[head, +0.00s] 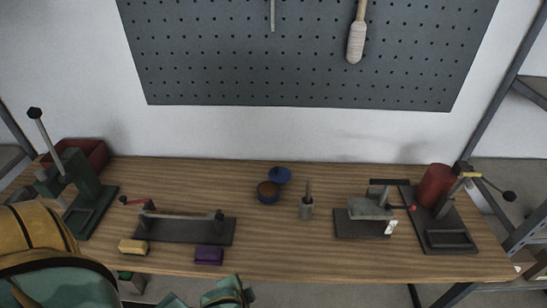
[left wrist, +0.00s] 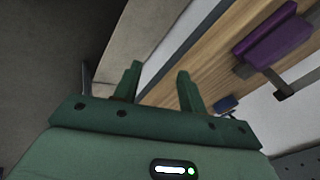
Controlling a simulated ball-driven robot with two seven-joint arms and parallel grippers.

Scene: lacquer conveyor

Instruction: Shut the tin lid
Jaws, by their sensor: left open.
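The tin (head: 268,193) is a small round blue pot with brown inside, standing on the wooden bench near the middle back. Its blue lid (head: 280,175) is raised, tilted up behind the tin's far right side. A small blue shape in the left wrist view (left wrist: 226,104) looks like the tin, partly behind a finger. My left gripper (left wrist: 160,69) is green, open and empty. It also shows at the bottom edge of the head view (head: 205,296), cut off, in front of the bench and well short of the tin. My right gripper is out of view.
A purple block (head: 209,255) and a yellow block (head: 132,246) lie at the bench (head: 300,258) front, by a dark plate fixture (head: 185,233). A grey cup with a tool (head: 307,208) stands right of the tin. Presses stand at both ends. The bench front middle is clear.

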